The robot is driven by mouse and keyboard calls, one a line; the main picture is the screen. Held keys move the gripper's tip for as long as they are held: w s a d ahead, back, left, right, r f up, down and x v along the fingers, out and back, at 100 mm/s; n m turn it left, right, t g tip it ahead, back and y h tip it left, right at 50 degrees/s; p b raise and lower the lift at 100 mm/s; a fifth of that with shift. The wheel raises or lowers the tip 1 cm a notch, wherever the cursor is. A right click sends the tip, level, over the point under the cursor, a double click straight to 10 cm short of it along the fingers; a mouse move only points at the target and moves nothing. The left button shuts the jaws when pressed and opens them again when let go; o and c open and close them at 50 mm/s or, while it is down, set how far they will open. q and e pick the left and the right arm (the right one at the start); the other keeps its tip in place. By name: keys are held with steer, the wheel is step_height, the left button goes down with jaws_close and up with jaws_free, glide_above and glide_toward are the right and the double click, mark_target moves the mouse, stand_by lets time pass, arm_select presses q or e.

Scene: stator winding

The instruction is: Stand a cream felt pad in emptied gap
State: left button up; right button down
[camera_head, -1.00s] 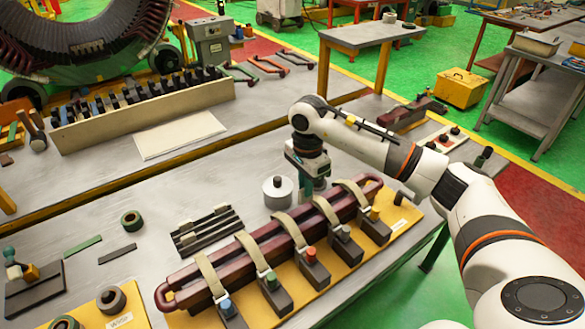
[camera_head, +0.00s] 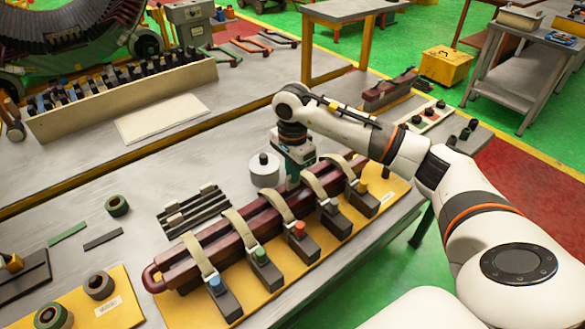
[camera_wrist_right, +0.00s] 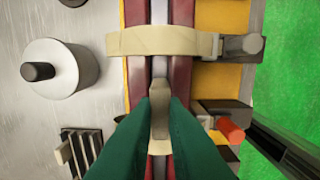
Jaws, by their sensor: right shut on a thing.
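A maroon coil (camera_head: 158,270) lies along a yellow board, crossed by several cream straps (camera_head: 239,225). In the right wrist view two maroon bars (camera_wrist_right: 132,85) run side by side with a grey channel (camera_wrist_right: 160,65) between them. My right gripper (camera_head: 291,182) is over the coil between two straps; in the wrist view its teal fingers (camera_wrist_right: 160,103) are shut on a small beige-grey pad (camera_wrist_right: 159,92), upright over the channel. Whether the pad's lower end is inside the channel is hidden. My left gripper is not in view.
A slotted dark rack (camera_head: 190,213) with small cream pieces lies left of the coil. A grey cylinder with a black knob (camera_head: 264,168) stands close beside the gripper. Clamps with coloured knobs (camera_head: 299,229) line the coil's near side.

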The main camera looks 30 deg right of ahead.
steer(key=shift+f+b, duration=0.3)
steer(key=shift+f, duration=0.4)
steer(key=shift+f+b, duration=1)
steer(key=shift+f, duration=0.2)
steer(key=c, duration=1.4)
jaws_free()
steer(key=shift+r, duration=0.1)
step_height(320, 180, up, 12)
steer(key=shift+f+b, duration=0.1)
steer(key=shift+b, duration=1)
